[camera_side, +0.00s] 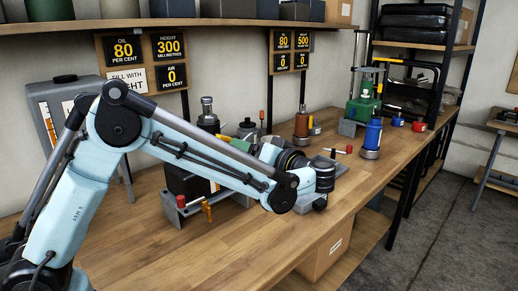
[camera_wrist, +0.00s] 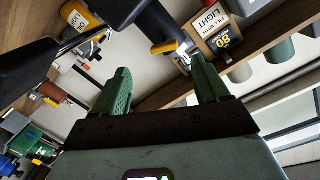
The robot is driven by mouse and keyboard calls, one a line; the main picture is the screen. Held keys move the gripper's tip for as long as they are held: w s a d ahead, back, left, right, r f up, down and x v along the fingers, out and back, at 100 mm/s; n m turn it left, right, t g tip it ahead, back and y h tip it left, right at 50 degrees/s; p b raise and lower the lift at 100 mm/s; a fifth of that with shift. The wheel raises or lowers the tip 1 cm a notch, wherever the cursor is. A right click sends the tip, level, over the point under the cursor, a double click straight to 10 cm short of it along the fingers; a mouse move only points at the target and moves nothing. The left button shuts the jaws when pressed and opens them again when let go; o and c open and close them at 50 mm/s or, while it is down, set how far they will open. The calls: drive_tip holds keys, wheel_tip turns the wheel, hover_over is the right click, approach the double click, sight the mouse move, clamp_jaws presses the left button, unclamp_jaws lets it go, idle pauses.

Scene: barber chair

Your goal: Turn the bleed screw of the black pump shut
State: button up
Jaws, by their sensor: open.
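The black pump (camera_side: 187,183) stands on the bench in the side view, partly hidden behind my arm. At its grey base are a red knob (camera_side: 181,201) and an orange tap-like part (camera_side: 207,208); I cannot tell which part is the bleed screw. In the wrist view, black parts (camera_wrist: 150,22) with a small yellow-orange piece (camera_wrist: 165,47) show beyond my fingertips, perhaps the pump. My gripper (camera_wrist: 160,64) is open, its two green fingers apart with nothing between them. In the side view it reaches back left towards the pump, mostly hidden by my arm.
Behind is a sign board (camera_side: 145,62) reading oil 80, height 300, air 0. Further right stand a brown pump (camera_side: 301,125), a blue pump (camera_side: 372,137) and a green one (camera_side: 362,108). A shelf (camera_side: 200,24) runs above. The bench front (camera_side: 250,240) is clear.

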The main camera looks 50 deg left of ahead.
drive_tip(key=shift+n+g+y, duration=0.3)
drive_tip(key=shift+n+y, duration=0.2)
drive_tip(key=shift+n, duration=0.3)
drive_tip(key=a, duration=1.1)
drive_tip(key=shift+w, duration=0.1)
drive_tip(key=shift+d, duration=0.1)
drive_tip(key=c, duration=1.1)
drive_tip(key=shift+o, duration=0.2)
drive_tip(key=shift+m, duration=0.5)
drive_tip(key=m, duration=0.5)
drive_tip(key=shift+m, duration=0.4)
drive_tip(key=m, duration=0.5)
drive_tip(key=shift+m, duration=0.4)
